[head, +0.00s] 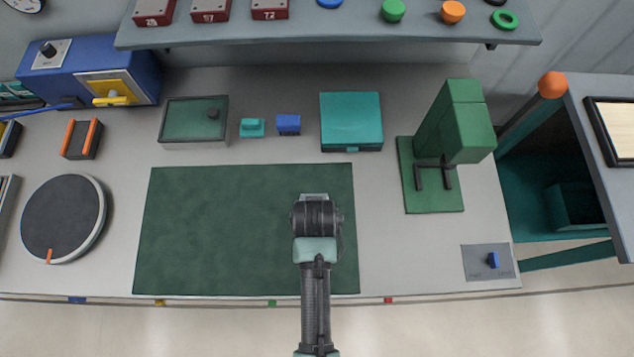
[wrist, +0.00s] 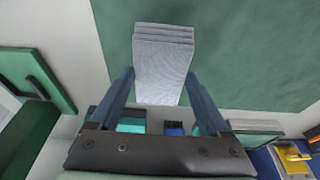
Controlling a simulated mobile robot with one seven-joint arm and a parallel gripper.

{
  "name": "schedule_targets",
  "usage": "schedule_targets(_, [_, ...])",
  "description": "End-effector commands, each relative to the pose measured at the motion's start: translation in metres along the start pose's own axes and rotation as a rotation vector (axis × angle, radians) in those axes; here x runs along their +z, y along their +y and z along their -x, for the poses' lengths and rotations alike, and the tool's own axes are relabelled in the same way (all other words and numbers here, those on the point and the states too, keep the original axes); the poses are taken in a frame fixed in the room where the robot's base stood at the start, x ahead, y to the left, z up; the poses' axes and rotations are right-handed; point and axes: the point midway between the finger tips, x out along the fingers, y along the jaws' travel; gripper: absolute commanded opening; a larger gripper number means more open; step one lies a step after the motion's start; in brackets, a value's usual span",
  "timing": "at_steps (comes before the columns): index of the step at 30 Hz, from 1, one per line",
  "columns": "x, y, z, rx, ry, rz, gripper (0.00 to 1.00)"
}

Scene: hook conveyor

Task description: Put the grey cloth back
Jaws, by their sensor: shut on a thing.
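The grey cloth (wrist: 163,62) is a folded, light grey, layered piece between my gripper's (wrist: 160,82) two blue-grey fingers in the wrist view. The gripper is shut on it. In the head view only a pale strip of the cloth (head: 313,196) shows past the dark end of my gripper (head: 315,212), over the right part of the dark green mat (head: 200,235). I cannot tell whether the cloth touches the mat.
Behind the mat stand a green tray (head: 162,130), a teal block (head: 252,128), a blue block (head: 289,124) and a teal box (head: 351,120). A tall green stand (head: 432,202) is at right, a round dark turntable (head: 65,215) at left. The mat's left part is clear.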

Motion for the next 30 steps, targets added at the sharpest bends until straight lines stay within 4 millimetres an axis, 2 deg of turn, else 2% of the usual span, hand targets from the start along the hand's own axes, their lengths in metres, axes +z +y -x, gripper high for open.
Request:
schedule_targets(11, [0.011,0.000,-0.039,0.000,0.000,-0.001,0.25])
schedule_targets(24, [0.012,0.000,-0.046,0.000,0.002,-0.001,0.25])
schedule_targets(25, [0.012,0.000,-0.045,0.000,0.002,-0.001,0.86])
schedule_targets(27, [0.012,0.000,-0.045,0.000,0.002,-0.001,0.98])
schedule_targets(30, [0.012,0.000,-0.045,0.000,0.002,-0.001,1.00])
